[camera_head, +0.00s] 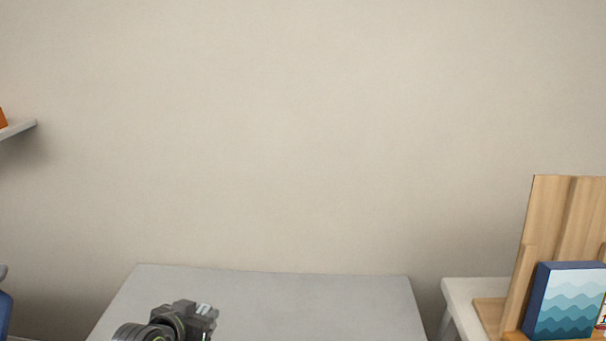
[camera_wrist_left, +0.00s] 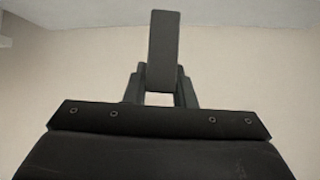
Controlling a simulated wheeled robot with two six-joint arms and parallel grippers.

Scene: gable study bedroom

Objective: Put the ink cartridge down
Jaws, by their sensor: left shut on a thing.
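My left gripper (camera_head: 205,314) shows low in the head view, above the grey tabletop. In the left wrist view the gripper (camera_wrist_left: 160,88) is shut on the ink cartridge (camera_wrist_left: 163,45), a dark grey, narrow block standing out past the fingers. In the head view I cannot clearly tell the cartridge from the dark fingers. Whether it touches the tabletop cannot be told. My right gripper is in neither view.
The grey tabletop (camera_head: 320,300) looks bare to the right of my gripper. At right, a white stand (camera_head: 462,290) bears a wooden holder (camera_head: 548,205) with a blue wave-patterned box (camera_head: 566,305). A shelf (camera_head: 20,128) juts from the left. A plain wall stands behind.

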